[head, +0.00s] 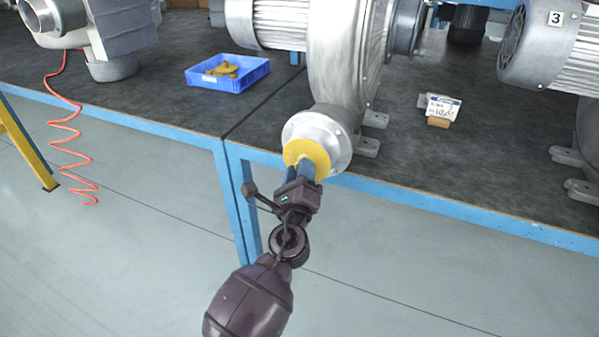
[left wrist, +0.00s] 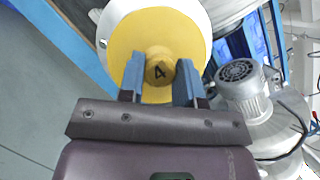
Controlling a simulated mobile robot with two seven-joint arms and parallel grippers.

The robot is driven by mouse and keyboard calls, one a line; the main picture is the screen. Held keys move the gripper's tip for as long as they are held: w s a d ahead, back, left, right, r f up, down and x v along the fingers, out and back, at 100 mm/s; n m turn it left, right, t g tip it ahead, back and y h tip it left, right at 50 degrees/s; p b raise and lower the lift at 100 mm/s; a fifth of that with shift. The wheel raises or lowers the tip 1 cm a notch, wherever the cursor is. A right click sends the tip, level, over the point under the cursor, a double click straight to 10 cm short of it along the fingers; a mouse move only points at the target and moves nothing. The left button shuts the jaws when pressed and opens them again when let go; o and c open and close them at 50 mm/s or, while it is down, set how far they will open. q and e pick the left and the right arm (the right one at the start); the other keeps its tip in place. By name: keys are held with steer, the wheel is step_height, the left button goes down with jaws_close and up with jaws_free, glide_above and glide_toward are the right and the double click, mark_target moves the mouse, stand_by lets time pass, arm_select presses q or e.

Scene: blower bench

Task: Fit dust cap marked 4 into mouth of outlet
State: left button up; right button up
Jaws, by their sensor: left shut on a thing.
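The outlet's flange shows around the cap. My right gripper is not in view.
The blower housing (head: 340,60) stands on the dark bench (head: 420,160) with a blue front edge. A blue tray (head: 228,84) with yellow pieces sits to the left. A small card on a brown block (head: 438,122) stands to the right. A red coiled hose (head: 66,140) hangs at left.

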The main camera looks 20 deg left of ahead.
arm_select(q)
steer(key=o, duration=1)
steer(key=b+v, duration=0.1)
steer(key=v, duration=0.9)
steer(key=shift+s+f, duration=0.15)
steer(key=shift+s, duration=0.15)
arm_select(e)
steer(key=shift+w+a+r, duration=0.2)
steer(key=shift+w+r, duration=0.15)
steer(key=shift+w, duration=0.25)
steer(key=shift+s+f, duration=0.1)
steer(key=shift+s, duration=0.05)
